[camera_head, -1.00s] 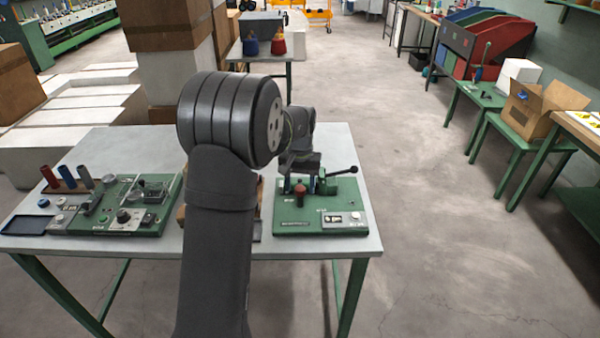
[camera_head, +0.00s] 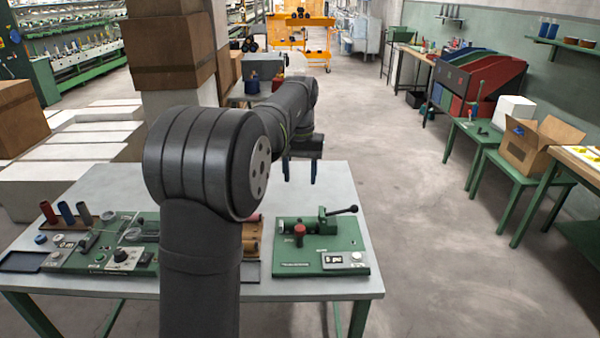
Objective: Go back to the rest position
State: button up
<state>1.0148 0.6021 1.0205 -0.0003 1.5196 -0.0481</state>
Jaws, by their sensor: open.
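My gripper (camera_head: 301,171) hangs over the back part of the grey table (camera_head: 335,190), with its two fingers apart and pointing down. Nothing shows between the fingers. It is above and behind the green device (camera_head: 320,255) with the red knob and black lever, and apart from it. My arm crosses the middle of the view and hides part of the table.
A green panel device (camera_head: 125,258) stands at the left of the table beside a rack of coloured spools (camera_head: 68,213). Brown and red spools (camera_head: 252,232) lie partly hidden behind my arm. The table's back right is clear. A cardboard box (camera_head: 535,147) stands far right.

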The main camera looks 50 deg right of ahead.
aim_at(300, 227)
dwell(0.6)
notch_tip(300, 227, down, 17)
jog(key=shift+f, duration=0.15)
dwell(0.4)
